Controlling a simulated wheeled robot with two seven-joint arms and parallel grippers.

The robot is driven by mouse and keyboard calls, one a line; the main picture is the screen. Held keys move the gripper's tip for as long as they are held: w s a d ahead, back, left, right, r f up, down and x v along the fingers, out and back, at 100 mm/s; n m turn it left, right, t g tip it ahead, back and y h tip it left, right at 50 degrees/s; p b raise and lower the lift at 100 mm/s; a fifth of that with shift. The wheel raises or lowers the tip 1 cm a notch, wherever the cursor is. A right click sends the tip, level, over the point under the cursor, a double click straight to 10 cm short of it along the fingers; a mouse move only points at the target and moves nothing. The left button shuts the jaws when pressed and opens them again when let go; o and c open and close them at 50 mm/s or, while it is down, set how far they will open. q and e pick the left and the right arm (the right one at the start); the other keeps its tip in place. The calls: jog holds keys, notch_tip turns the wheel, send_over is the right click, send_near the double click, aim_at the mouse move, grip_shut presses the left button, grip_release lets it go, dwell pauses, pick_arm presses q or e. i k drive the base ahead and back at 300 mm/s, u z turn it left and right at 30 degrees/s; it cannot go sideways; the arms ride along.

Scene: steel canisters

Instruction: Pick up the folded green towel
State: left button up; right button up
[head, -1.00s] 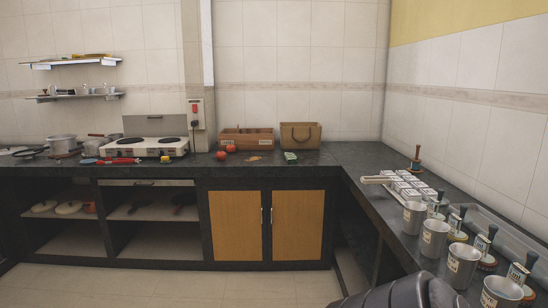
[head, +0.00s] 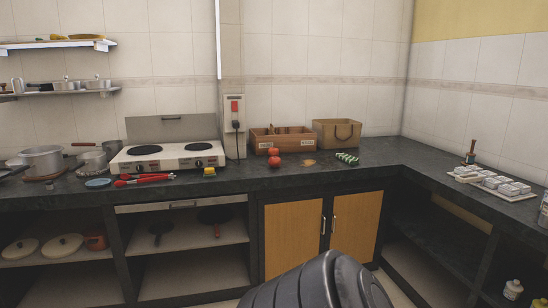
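A small green-and-white thing (head: 347,158), which looks like the folded green towel, lies on the dark countertop (head: 400,150) in front of a brown bag. It is small in the head view, so its folds cannot be made out. Nothing covers it. Neither of my grippers shows in the head view. Only a dark rounded part of my own body shows at the bottom, well below the towel and apart from it.
Near the towel are a brown bag (head: 330,133), a wooden crate (head: 283,141), red tomatoes (head: 274,161) and a yellow block (head: 210,171). A two-burner stove (head: 168,155) stands to the left. White boxes lie on a tray (head: 519,197) at the right. Counter in front of the towel is clear.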

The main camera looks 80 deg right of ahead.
aim_at(351, 160)
jog(key=i, duration=0.15)
jog(key=z, duration=3)
jog(key=i, duration=2.75)
jog(key=z, duration=1.85)
jog(key=i, duration=0.9)
jog(key=u, duration=2.25)
